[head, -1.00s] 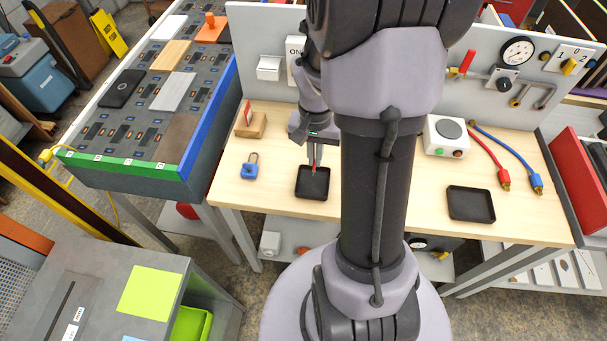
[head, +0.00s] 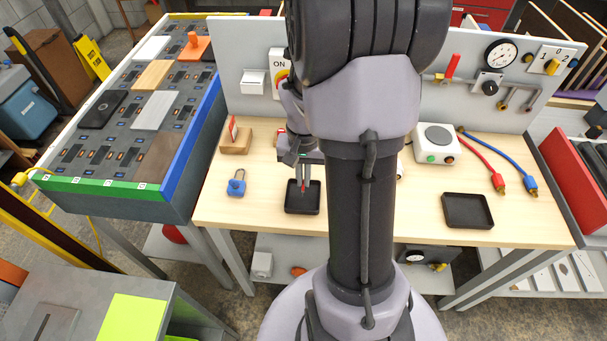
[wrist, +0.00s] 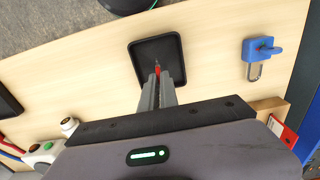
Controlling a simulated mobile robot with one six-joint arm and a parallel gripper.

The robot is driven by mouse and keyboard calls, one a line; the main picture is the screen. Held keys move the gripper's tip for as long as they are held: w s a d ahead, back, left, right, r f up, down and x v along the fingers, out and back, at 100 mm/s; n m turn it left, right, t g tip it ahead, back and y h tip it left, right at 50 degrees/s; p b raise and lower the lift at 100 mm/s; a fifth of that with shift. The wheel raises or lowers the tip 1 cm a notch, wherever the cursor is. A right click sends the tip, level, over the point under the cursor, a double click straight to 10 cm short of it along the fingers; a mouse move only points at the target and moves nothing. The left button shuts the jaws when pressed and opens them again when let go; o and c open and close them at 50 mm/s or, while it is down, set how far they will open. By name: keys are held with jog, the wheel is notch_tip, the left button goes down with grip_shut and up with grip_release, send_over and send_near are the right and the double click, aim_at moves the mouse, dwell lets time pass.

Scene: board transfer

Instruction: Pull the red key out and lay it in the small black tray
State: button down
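The small black tray (head: 303,210) lies on the wooden bench in front of my arm. It also shows in the wrist view (wrist: 135,47). My gripper (head: 303,180) points down over the tray, its fingers close together. In the wrist view my gripper (wrist: 158,80) is shut on the red key (wrist: 157,68), whose red part shows between the fingertips. The key's tip points into the tray area. I cannot tell whether it touches the tray floor. Nothing else shows in the tray.
A blue padlock (head: 236,185) and a wooden block with a red card (head: 236,142) stand left of the tray. A larger black tray (head: 468,210), a white box with a round plate (head: 436,143) and red and blue cables (head: 497,183) are on the right.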

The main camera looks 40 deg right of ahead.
notch_tip(320, 180, down, 2)
jog(key=shift+f+b, duration=0.2)
jog(key=shift+b, duration=0.4)
jog(key=shift+r, duration=0.1)
jog(key=c, duration=1.5)
grip_release()
jog(key=shift+c, duration=0.2)
notch_tip(320, 180, up, 17)
jog(key=p, duration=0.7)
jog(key=shift+r, duration=0.2)
jog(key=shift+a, duration=0.1)
